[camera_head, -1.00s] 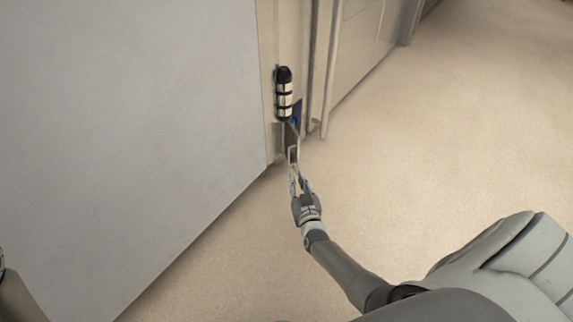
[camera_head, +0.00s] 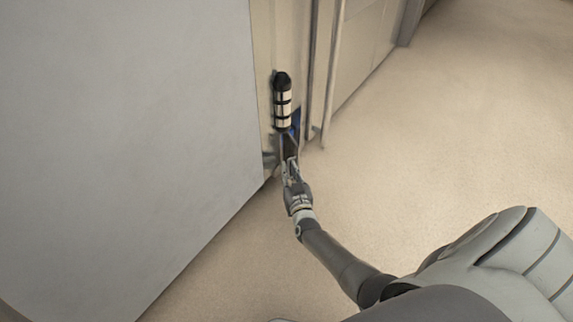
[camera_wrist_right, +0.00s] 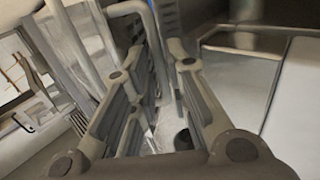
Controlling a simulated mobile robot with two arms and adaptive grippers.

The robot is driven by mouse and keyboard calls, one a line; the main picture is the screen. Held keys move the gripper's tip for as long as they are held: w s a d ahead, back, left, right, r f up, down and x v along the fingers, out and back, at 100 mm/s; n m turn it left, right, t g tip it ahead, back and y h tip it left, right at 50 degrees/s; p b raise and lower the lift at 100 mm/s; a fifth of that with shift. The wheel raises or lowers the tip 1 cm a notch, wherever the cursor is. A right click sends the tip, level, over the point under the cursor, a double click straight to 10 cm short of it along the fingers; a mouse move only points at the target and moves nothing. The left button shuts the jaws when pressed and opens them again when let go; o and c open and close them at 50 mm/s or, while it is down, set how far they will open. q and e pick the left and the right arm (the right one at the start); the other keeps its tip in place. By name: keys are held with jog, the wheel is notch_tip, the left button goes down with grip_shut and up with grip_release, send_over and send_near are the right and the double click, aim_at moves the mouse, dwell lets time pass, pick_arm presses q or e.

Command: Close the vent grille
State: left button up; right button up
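My right gripper (camera_head: 289,167) is low beside the cream wall, with its fingertips at a small dark, narrow part (camera_head: 289,146) below a black-and-white cylinder (camera_head: 282,101). I cannot tell for sure whether this dark part is the vent grille. In the right wrist view my right gripper (camera_wrist_right: 162,52) has its two fingers apart, with a gap between them. A dark slatted piece (camera_wrist_right: 166,17) shows beyond the fingertips, and a bent grey bar (camera_wrist_right: 128,9) is beside it. I see no clear contact. My left gripper is not in view.
A large grey panel (camera_head: 120,140) fills the left of the head view, its edge close to my right gripper. A small blue part (camera_head: 296,121) is beside the cylinder. The beige floor (camera_head: 440,130) on the right is clear.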

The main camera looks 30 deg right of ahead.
jog(key=shift+w+d, duration=0.1)
jog(key=shift+w, duration=0.1)
jog(key=shift+c, duration=0.5)
grip_shut()
jog(key=shift+s, duration=0.1)
